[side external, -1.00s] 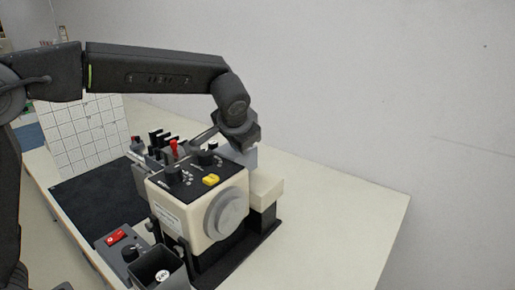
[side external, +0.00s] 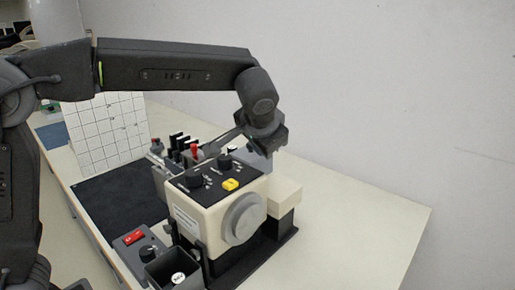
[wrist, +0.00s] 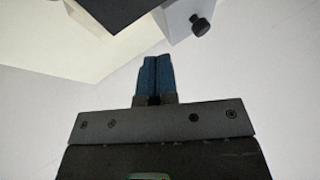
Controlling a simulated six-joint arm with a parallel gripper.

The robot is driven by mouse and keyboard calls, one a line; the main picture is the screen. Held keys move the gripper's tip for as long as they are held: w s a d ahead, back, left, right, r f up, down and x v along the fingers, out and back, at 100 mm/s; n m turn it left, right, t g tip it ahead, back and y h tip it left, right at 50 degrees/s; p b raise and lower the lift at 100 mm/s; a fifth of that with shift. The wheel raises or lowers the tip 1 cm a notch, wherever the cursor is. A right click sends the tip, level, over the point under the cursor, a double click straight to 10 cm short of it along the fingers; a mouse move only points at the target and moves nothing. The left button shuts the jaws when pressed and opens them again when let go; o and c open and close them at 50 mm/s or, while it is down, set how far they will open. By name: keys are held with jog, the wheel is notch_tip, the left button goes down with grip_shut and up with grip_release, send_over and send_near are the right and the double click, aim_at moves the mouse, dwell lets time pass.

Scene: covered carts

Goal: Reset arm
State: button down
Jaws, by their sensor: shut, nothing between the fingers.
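My gripper (wrist: 154,75) shows in the wrist view with its two blue fingers together and nothing between them. In the side external view my arm reaches across from the left and its end hangs behind the cream machine (side external: 240,218); the fingertips are hidden there. The machine has a black top with dark knobs, a yellow switch (side external: 231,184) and a round grey dial (side external: 244,219) on its front. Pale and dark parts of some equipment show beyond the fingers in the wrist view, with a black knob (wrist: 200,26).
A grey control box with a red switch (side external: 134,237) and a dark open bin (side external: 172,268) stand at the front left. A red-topped part (side external: 194,150) stands behind the machine. The table's right side (side external: 370,230) is clear.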

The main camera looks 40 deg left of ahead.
jog(key=v, duration=0.6)
jog(key=s+a+f+h, duration=0.1)
jog(key=s+a, duration=0.1)
jog(key=s, duration=0.2)
jog(key=s+a, duration=0.2)
jog(key=s, duration=0.2)
jog(key=s+a+f+h, duration=0.1)
jog(key=s+a, duration=0.2)
jog(key=s, duration=0.2)
jog(key=shift+s+f+n+g+h, duration=0.15)
jog(key=shift+f+n+g+h, duration=0.15)
jog(key=shift+f+g, duration=0.1)
jog(key=s+a+f+n+h, duration=0.1)
jog(key=s+f, duration=0.6)
jog(key=s, duration=0.3)
jog(key=shift+a+h, duration=0.3)
jog(key=shift+h, duration=0.1)
